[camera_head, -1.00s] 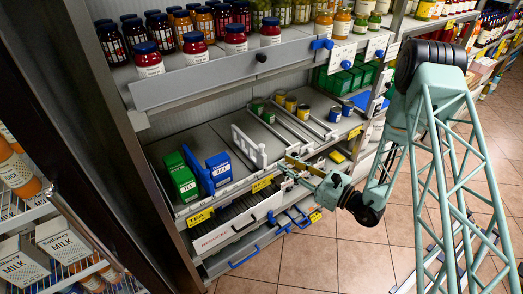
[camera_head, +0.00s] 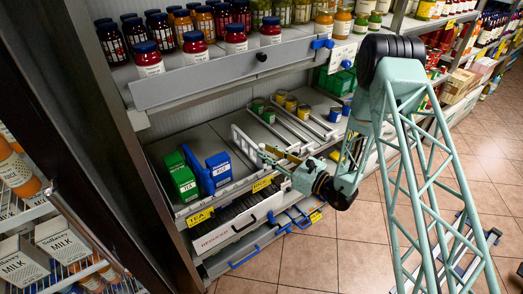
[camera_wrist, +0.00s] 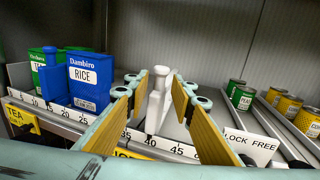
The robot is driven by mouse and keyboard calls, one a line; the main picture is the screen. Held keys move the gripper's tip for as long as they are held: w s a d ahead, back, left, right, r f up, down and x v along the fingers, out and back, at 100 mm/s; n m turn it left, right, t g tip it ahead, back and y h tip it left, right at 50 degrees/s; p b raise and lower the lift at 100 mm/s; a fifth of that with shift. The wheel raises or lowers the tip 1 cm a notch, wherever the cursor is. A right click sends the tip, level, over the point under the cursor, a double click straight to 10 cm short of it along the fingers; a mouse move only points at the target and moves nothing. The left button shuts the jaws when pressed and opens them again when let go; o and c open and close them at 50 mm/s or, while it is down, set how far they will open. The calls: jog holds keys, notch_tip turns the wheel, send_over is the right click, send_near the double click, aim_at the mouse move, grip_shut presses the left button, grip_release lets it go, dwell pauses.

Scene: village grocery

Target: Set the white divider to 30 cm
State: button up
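The white divider (camera_head: 248,146) stands upright on the shelf, right of the blue RICE box (camera_head: 219,168). In the wrist view the white divider (camera_wrist: 158,98) rises between the two fingers of my gripper (camera_wrist: 157,92). The fingers are open, one on each side, with gaps showing between them and the divider. The number scale (camera_wrist: 150,142) runs along the shelf front. The divider's front foot stands near the 40 mark, and the left finger hides the marks around 30. In the head view my gripper (camera_head: 275,158) is at the divider's front end.
A blue divider (camera_wrist: 52,78) stands between the green TEA box (camera_wrist: 38,68) and the RICE box. Cans (camera_wrist: 240,95) stand in lanes to the right, behind a LOCK FREE card (camera_wrist: 249,146). Shelf floor between the RICE box and white divider is clear.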

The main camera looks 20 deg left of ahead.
aim_at(261, 149)
jog(key=shift+x, duration=1.55)
grip_shut()
